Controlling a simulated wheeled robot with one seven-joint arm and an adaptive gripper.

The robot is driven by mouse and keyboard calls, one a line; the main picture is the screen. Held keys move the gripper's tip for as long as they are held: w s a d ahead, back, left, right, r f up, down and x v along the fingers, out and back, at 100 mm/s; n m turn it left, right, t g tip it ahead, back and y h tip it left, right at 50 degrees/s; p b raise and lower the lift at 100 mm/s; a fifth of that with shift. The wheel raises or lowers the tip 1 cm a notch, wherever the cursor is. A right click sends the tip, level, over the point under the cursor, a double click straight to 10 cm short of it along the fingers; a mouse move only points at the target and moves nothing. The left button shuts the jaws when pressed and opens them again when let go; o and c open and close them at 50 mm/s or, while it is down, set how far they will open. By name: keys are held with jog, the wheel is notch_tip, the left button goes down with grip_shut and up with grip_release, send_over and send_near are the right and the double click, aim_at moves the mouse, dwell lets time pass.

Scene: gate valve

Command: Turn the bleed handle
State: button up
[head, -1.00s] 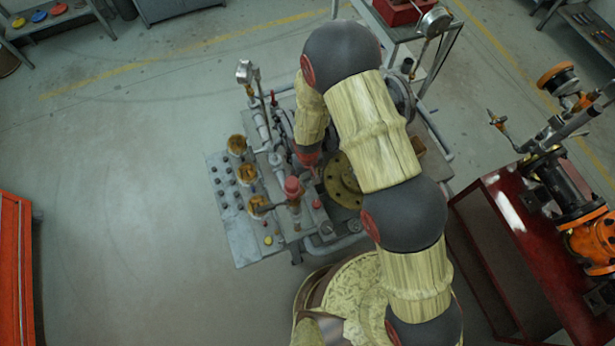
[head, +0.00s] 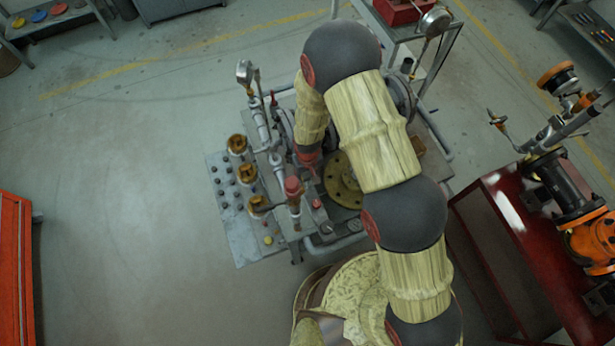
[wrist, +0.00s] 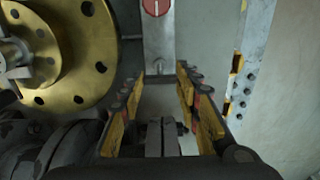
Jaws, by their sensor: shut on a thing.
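My gripper (wrist: 160,85) points down at the valve rig, with a yellow-padded finger on each side. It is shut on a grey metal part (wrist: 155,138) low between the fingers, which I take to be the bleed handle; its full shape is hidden. In the head view my arm covers the jaws and the handle. The rig (head: 238,235) stands on the floor in front of me. A red round knob with a white mark (wrist: 156,7) lies beyond the fingertips in the wrist view.
A brass flange with holes (wrist: 75,60) lies left of my fingers; it also shows beside my arm (head: 342,180). Brass gauges (head: 238,145) and a red-capped fitting (head: 293,187) stand nearby. A red bench (head: 510,250) with an orange valve is at right.

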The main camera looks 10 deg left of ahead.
jog(key=shift+c, duration=0.2)
jog(key=n+b, duration=0.2)
jog(key=n, duration=0.1)
jog(key=shift+f+n+b, duration=0.1)
jog(key=shift+n+b, duration=0.2)
jog(key=shift+b, duration=0.05)
jog(key=n+b, duration=0.2)
jog(key=n, duration=0.2)
jog(key=shift+n, duration=0.3)
jog(key=n+b, duration=0.2)
jog(key=n, duration=0.2)
jog(key=shift+n, duration=0.3)
jog(key=shift+n+b, duration=0.55)
jog(key=shift+n, duration=1.35)
jog(key=o, duration=1.2)
jog(key=shift+r, duration=0.2)
